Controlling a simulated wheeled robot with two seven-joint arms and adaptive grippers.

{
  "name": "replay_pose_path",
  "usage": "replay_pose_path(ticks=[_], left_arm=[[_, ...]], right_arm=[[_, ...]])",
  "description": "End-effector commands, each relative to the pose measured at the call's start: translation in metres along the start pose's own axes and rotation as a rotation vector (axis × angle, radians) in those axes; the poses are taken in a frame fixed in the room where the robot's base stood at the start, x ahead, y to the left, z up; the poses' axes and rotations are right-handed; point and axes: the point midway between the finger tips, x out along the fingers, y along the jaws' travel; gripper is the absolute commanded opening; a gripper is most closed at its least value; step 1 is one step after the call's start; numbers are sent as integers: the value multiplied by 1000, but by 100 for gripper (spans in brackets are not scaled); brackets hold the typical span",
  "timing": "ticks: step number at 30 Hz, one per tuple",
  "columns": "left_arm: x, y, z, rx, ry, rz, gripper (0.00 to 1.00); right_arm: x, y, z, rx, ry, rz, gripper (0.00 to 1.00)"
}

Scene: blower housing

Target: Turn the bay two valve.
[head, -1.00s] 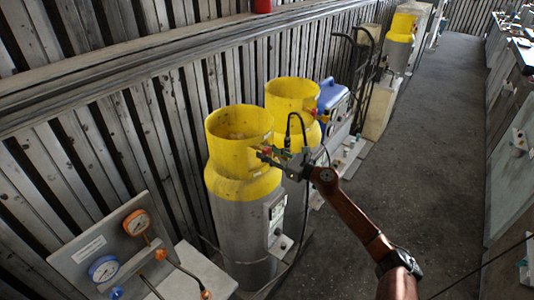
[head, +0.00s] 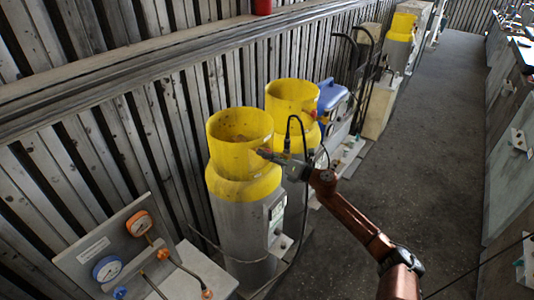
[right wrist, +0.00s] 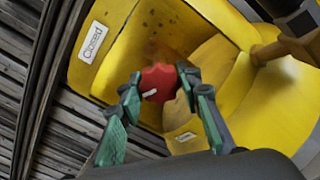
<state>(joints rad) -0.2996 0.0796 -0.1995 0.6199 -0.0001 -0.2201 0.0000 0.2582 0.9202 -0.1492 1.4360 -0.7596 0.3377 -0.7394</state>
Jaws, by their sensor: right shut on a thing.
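A red valve knob (right wrist: 158,82) with a white pointer mark sits inside the yellow collar of the nearer gas cylinder (head: 243,232). A white label reading "Closed" (right wrist: 93,42) is on the yellow collar at the upper left in the right wrist view, and a second label (right wrist: 186,137) is below the knob. My right gripper (head: 264,153) reaches to the collar from the right in the head view. In the right wrist view its two green fingers are shut on the knob, one on each side. In the head view the knob is mostly hidden. My left gripper is not in view.
A second yellow-collared cylinder (head: 291,97) stands just behind, with a blue case (head: 331,95) beyond it. A gauge panel (head: 108,250) stands at lower left. A black hose runs past the front cylinder. The dark floor (head: 420,140) to the right is clear.

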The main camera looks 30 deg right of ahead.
Motion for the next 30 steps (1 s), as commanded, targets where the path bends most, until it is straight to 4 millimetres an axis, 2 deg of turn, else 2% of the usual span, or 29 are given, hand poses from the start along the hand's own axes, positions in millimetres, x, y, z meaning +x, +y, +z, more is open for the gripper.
replay_pose_path(ticks=[21,30], left_arm=[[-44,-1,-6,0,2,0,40],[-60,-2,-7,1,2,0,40]], right_arm=[[-1,1,4,679,-4,-3,8],[0,1,4,912,-5,-2,8]])
